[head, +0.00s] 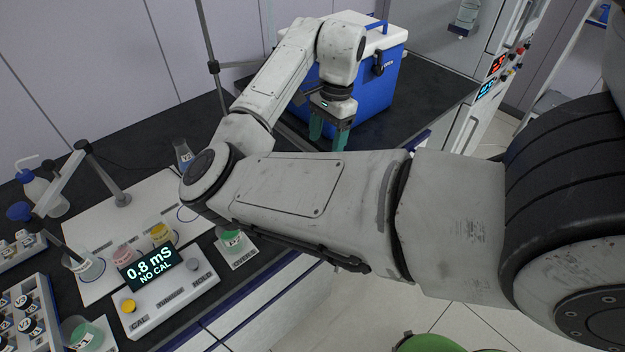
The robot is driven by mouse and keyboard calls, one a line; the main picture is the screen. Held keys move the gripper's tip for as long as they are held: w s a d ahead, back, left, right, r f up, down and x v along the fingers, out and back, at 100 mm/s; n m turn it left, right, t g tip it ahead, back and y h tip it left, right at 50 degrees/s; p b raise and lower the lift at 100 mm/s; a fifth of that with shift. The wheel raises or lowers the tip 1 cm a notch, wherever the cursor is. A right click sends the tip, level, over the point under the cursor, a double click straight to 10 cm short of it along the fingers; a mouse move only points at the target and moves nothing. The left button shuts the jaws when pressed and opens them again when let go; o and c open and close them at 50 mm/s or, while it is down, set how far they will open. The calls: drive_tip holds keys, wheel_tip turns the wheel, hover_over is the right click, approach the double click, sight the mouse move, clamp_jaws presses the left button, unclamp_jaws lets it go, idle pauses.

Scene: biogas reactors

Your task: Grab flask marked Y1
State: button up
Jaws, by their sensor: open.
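I cannot make out a Y1 mark on any vessel. A clear vessel with a blue patch (184,154) stands at the back of the bench, left of my arm's elbow. A vessel with green contents and a label (232,241) stands on a small white pad just below my arm; the label is too small to read surely. Yellow (162,234) and pink (124,257) vessels stand behind the meter. My gripper (328,134) is open and empty, pointing down in front of the blue cooler, far from these vessels. My arm hides part of the bench.
The meter (160,280) reads 0.8 mS, NO CAL. A probe beaker (86,264), a green-filled beaker (82,334) and a rack of vials (28,318) stand at left. The blue cooler (375,92) with white lid stands behind my gripper. Dark bench right of it is clear.

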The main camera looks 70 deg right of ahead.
drive_tip(key=f, duration=0.3)
drive_tip(key=shift+w+a+f, duration=0.2)
drive_tip(key=shift+f, duration=0.1)
drive_tip(key=shift+w+d+f+p, duration=0.1)
drive_tip(key=shift+f+p, duration=0.1)
drive_tip(key=shift+f, duration=0.75)
drive_tip(key=shift+w+a+f+p, duration=0.1)
drive_tip(key=shift+f+p, duration=0.1)
drive_tip(key=shift+f, duration=0.7)
drive_tip(key=shift+w+d+f+p, duration=0.1)
drive_tip(key=shift+f+p, duration=0.1)
drive_tip(key=shift+f, duration=0.75)
drive_tip(key=shift+c, duration=0.3)
clamp_jaws()
